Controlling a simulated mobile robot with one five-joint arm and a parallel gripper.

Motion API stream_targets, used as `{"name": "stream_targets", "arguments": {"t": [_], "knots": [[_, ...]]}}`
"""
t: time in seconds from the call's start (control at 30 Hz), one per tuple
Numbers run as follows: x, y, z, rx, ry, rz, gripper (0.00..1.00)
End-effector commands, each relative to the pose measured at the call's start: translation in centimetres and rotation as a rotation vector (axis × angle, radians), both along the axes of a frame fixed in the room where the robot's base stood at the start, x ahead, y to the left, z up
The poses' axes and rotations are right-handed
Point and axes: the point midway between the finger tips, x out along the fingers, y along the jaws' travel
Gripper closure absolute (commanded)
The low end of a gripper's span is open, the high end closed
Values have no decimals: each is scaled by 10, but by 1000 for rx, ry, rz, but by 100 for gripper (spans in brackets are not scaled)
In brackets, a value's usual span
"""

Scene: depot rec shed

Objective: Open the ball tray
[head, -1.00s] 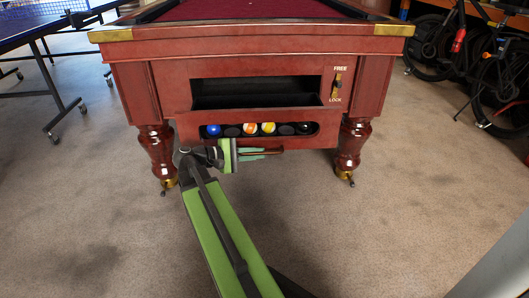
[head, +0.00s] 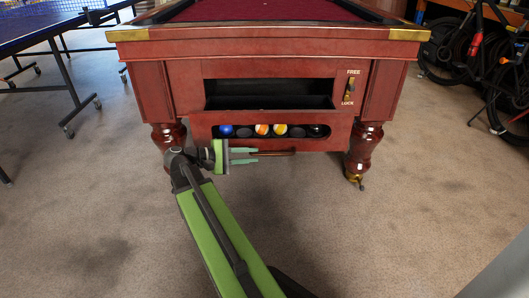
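The ball tray (head: 205,142) is the low reddish wooden front under the pool table, with several balls showing in its dark slot. They include a blue ball (head: 226,131), an orange-striped one (head: 262,129) and a yellow one (head: 280,130). A thin brown handle (head: 280,153) runs along the tray's lower edge. My gripper (head: 256,156) is at the left part of the handle, pointing right. Its two green fingers are apart, with the handle's left end seemingly between or behind their tips. I cannot tell whether they touch it, nor how far out the tray stands.
The pool table (head: 270,52) has a dark open recess (head: 270,94) above the tray and a FREE/LOCK lever (head: 350,88) at right. A table tennis table (head: 68,37) stands left, bicycles (head: 490,70) right. The carpet (head: 400,230) in front is clear.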

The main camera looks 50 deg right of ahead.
Motion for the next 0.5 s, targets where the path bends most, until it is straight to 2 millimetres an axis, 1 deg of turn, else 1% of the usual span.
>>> {"name": "stream_targets", "arguments": {"t": [0.03,0.1,0.2,0.3,0.4,0.5], "knots": [[10,12,7,0,0,4,80],[20,29,11,1,1,4,80],[33,51,16,0,0,5,80],[43,69,20,1,0,3,80],[50,81,22,1,0,2,80],[53,87,23,1,0,2,80]]}}
